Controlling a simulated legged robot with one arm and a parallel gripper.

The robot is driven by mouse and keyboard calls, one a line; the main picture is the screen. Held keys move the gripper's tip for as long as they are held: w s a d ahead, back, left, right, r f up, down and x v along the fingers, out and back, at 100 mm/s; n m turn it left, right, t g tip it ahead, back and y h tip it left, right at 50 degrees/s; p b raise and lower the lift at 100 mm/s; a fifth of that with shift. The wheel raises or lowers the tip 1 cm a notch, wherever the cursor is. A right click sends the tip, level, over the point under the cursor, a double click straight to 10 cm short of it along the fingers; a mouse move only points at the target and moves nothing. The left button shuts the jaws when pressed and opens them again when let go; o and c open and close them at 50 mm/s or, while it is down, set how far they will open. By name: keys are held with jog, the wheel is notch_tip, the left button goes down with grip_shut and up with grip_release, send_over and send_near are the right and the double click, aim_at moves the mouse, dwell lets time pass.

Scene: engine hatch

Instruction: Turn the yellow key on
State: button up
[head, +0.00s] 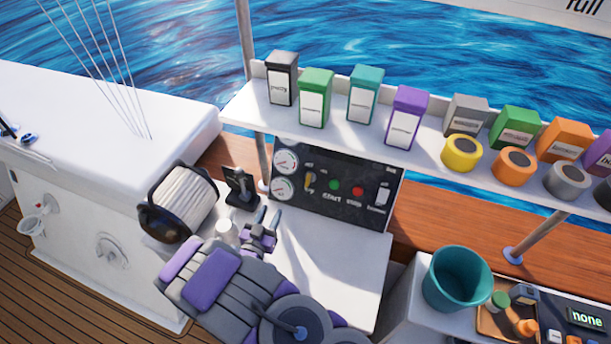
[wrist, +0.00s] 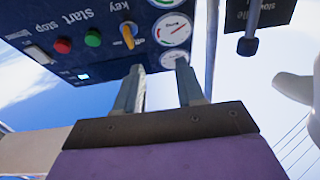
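The yellow key (head: 309,181) sits on the black engine panel (head: 335,203), between the round gauges and the green button. The wrist view is upside down; there the key (wrist: 128,36) stands out from the panel near its "key" label, its grip roughly along the panel's vertical. My gripper (head: 268,217) is in front of the panel, left of and below the key in the head view. In the wrist view its two fingers (wrist: 158,85) are apart with nothing between them. The fingers do not touch the key.
A green button (wrist: 93,38) and red button (wrist: 62,45) sit beside the key. A black lever (head: 240,188) and a rope winch (head: 180,203) stand left of the panel. A shelf with boxes and tape rolls (head: 461,153) overhangs it. The white counter (head: 340,255) in front has free room.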

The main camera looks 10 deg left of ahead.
jog(key=s, duration=0.4)
jog(key=shift+s+a+p, duration=0.25)
jog(key=shift+s+p, duration=0.05)
jog(key=shift+d+r, duration=0.1)
jog(key=shift+d, duration=0.25)
jog(key=shift+a, duration=0.2)
